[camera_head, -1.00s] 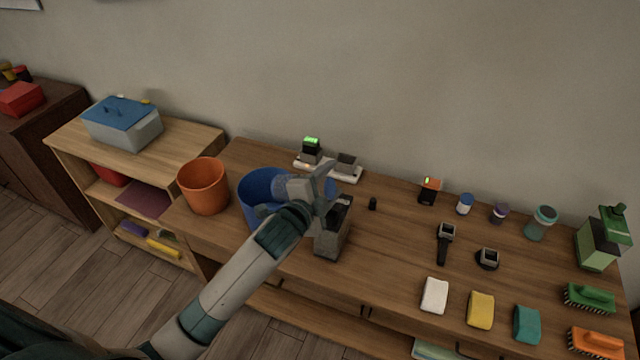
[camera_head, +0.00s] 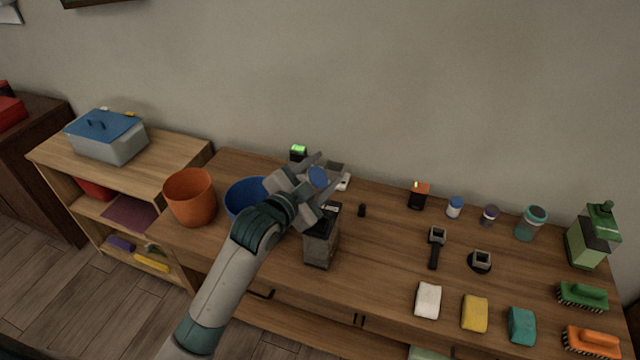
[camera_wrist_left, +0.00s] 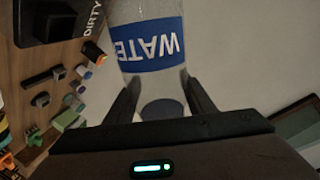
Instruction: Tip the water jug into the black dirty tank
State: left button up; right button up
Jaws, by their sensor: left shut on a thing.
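The water jug (camera_wrist_left: 148,48) has a clear body and a blue label reading WATER, upside down in the left wrist view. My left gripper (camera_wrist_left: 165,95) is shut on it, one finger on each side. In the head view the left gripper (camera_head: 328,177) is above and just behind the dirty tank, and only a blue round part of the jug (camera_head: 318,178) shows there; the rest is hidden. The dirty tank (camera_head: 321,248) is a dark, grey-sided box upright on the table. Its black top with the word DIRTY (camera_wrist_left: 85,20) shows in the wrist view. My right gripper is out of view.
A blue bucket (camera_head: 240,199) and an orange bucket (camera_head: 190,198) stand left of the tank. Bare wood lies just right of the tank.

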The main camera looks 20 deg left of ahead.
pick_arm(q)
notch_tip(320, 180, up, 7)
jog(key=d+n+t+h+p, duration=0.1)
jog(key=n+p, duration=0.4)
jog(key=n, duration=0.2)
jog(key=shift+d+n+t+h, duration=0.25)
jog(key=shift+n+t+h, duration=0.05)
